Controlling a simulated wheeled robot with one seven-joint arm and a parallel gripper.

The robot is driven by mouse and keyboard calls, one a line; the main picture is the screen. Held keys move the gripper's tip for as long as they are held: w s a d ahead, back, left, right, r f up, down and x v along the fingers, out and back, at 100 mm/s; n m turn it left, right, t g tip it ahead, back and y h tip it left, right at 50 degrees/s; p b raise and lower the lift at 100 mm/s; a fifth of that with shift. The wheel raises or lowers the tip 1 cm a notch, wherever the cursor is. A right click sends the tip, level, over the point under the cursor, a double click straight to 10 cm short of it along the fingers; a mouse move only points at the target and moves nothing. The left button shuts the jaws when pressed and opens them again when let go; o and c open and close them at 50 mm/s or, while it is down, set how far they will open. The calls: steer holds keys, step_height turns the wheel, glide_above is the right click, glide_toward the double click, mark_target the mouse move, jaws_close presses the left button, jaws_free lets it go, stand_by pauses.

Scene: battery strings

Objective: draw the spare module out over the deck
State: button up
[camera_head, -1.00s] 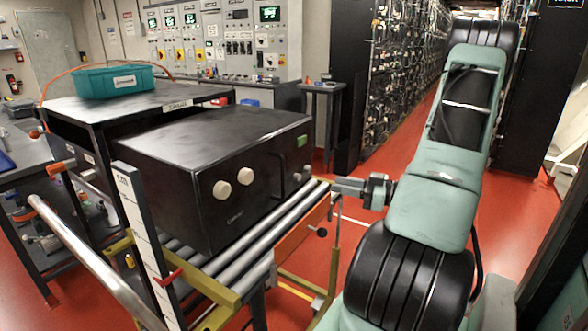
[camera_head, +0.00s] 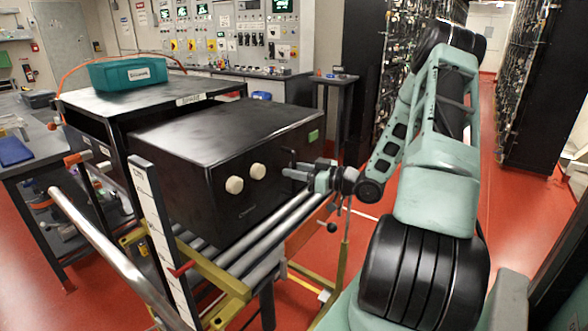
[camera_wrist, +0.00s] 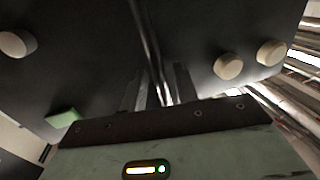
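The spare module is a large black box (camera_head: 215,150) with cream knobs and a small green label on its faces. It rests partly on the roller deck (camera_head: 278,238), with its back end at the black rack. Its metal handle (camera_wrist: 150,45) is a bar on the front face. My gripper (camera_head: 290,173) is at that front face, right of the two near knobs. In the wrist view my gripper (camera_wrist: 158,88) has its dark fingers apart, with the handle bar between them and visible gaps on the sides. Contact with the bar cannot be made out.
A teal bin (camera_head: 127,73) stands on the black rack top (camera_head: 150,98). A white marked post (camera_head: 158,240) with a red pointer rises at the deck's near left corner. A metal rail (camera_head: 105,245) runs at the left. Red floor is open to the right of the deck.

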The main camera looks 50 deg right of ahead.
steer(key=shift+w+a, duration=0.1)
steer(key=shift+w, duration=0.25)
jaws_close()
steer(key=s, duration=0.3)
steer(key=shift+s+r, duration=0.1)
steer(key=shift+s, duration=0.25)
jaws_free()
steer(key=shift+w, duration=0.25)
steer(key=shift+s, duration=0.1)
steer(key=b+v, duration=0.1)
steer(key=v, duration=1.6)
